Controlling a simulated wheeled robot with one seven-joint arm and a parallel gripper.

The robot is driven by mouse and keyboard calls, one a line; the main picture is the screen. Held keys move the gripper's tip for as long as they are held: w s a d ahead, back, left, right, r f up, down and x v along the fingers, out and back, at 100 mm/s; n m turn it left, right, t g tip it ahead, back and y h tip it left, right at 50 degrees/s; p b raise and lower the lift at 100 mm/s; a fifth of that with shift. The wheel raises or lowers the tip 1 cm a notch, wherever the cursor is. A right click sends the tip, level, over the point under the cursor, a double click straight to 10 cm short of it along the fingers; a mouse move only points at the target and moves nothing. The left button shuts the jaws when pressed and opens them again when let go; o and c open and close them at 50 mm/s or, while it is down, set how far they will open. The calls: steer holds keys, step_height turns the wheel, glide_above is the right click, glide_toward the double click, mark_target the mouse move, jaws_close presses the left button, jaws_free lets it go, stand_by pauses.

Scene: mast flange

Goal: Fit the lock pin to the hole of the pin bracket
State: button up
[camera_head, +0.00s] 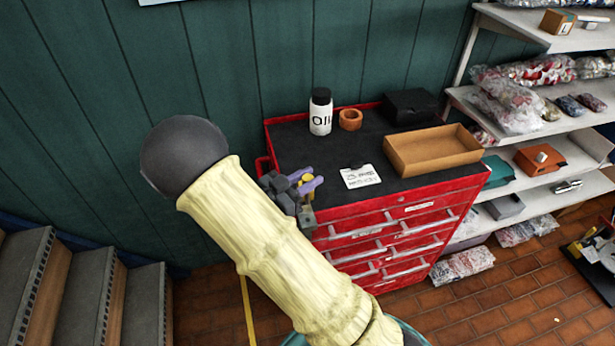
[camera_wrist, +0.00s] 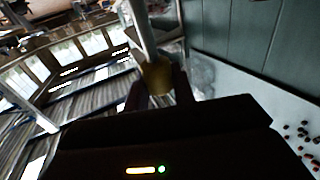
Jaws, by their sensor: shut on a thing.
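My gripper (camera_head: 308,181) is at the left part of the red tool cabinet in the head view, with two purple fingers. It is shut on a small yellow piece, which I take to be the lock pin (camera_head: 306,179). In the wrist view my gripper's dark fingers (camera_wrist: 158,90) close on the yellow lock pin (camera_wrist: 156,76). A pale grey rod (camera_wrist: 142,28) runs up from the yellow part; I cannot tell whether it belongs to the pin. The gripper's height over the cabinet is unclear. I cannot make out the pin bracket or its hole in either view.
The red cabinet (camera_head: 375,220) carries a white bottle (camera_head: 320,115), an orange ring (camera_head: 350,119), a black box (camera_head: 410,106), an open tan tray (camera_head: 432,150) and a white card (camera_head: 361,177). Stocked shelves (camera_head: 545,110) stand right. Stairs (camera_head: 90,285) are lower left.

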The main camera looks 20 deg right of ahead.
steer(key=b, duration=0.4)
glide_above(307, 214)
steer(key=s, duration=0.2)
steer(key=shift+a+f, duration=0.2)
steer(key=shift+f, duration=2.6)
steer(key=shift+f+b, duration=2.4)
steer(key=shift+f, duration=1.75)
steer(key=o, duration=1.1)
steer(key=shift+a, duration=0.1)
